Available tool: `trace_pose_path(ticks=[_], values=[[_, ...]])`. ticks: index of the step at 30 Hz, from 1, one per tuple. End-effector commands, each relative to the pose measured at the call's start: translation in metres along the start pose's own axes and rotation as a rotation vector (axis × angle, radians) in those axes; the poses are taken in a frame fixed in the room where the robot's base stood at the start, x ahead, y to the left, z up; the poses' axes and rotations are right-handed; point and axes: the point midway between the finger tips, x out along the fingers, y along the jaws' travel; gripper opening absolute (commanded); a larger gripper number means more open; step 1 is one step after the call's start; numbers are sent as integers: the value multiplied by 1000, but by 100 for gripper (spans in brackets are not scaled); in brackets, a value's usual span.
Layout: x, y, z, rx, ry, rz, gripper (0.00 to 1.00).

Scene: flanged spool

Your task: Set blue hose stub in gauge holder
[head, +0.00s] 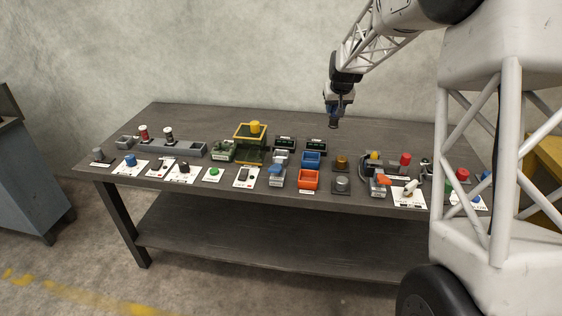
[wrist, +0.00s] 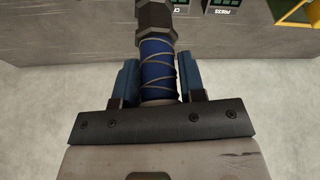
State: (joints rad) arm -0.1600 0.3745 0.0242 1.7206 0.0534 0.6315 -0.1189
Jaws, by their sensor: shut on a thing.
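My gripper (head: 338,105) is raised above the back part of the table, right of its middle. In the wrist view its two blue fingers (wrist: 157,78) are shut on the blue hose stub (wrist: 158,68). The stub has a blue body with pale spiral bands and a dark hex fitting at its far end. It also shows in the head view as a small dark piece (head: 333,123) hanging below the fingers, clear of the table. I cannot tell for sure which table fixture is the gauge holder.
The table's back strip is mostly clear.

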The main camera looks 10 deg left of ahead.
Motion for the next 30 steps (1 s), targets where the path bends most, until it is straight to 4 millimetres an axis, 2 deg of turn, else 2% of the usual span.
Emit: trace_pose_path(ticks=[1,6,12,26,30], values=[[-6,18,8,26,1,11,4],[-17,63,35,98,0,41,4],[-26,94,56,151,0,63,4],[-40,136,88,227,1,95,4],[-30,121,77,190,-2,78,4]])
